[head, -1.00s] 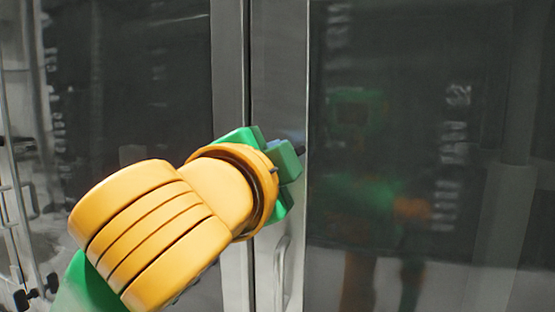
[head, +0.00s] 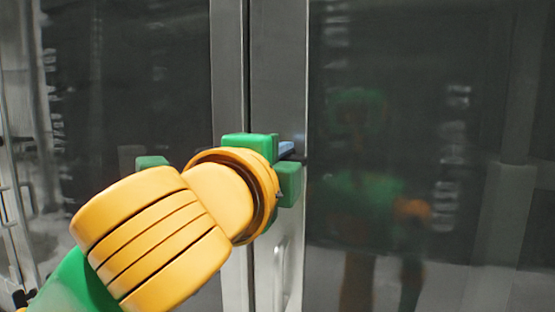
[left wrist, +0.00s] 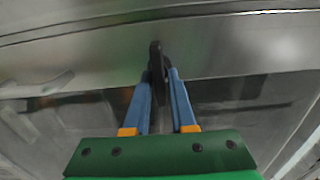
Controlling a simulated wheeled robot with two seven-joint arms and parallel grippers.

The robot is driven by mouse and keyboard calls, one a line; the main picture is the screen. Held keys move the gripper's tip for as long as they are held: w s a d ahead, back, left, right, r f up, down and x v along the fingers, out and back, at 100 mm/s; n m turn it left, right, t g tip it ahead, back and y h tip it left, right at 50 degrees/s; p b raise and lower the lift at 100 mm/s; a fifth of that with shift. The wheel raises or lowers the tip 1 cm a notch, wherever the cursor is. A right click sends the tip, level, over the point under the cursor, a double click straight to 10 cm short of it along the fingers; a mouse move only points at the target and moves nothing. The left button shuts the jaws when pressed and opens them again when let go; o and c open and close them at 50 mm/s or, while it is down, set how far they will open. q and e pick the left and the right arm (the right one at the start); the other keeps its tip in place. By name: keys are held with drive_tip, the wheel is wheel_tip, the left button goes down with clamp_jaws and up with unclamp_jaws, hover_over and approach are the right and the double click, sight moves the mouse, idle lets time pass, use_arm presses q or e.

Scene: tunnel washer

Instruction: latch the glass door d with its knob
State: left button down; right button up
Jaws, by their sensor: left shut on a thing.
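The glass door (head: 420,120) is a dark, reflective pane with a grey metal frame along its left edge, and it looks closed or nearly so. My left gripper (head: 287,148) reaches that frame from the left. In the left wrist view its blue fingers (left wrist: 160,80) are shut on a dark knob (left wrist: 156,62), one finger on each side, against the metal frame. In the head view the knob is hidden behind my gripper and wrist. Whether the latch is engaged cannot be seen. My right gripper is not in view.
A pale pull handle (head: 283,272) sits on the frame below my gripper. A second dark glass panel (head: 130,90) stands to the left, past a narrow vertical seam. Metal rails (head: 10,190) show at the far left. The right pane holds a reflection of a green and orange robot.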

use_arm(q)
drive_tip(key=shift+r, duration=0.1)
drive_tip(key=c, duration=0.9)
unclamp_jaws()
drive_tip(key=shift+w, duration=0.1)
drive_tip(key=b+v, duration=0.4)
drive_tip(key=v, duration=0.3)
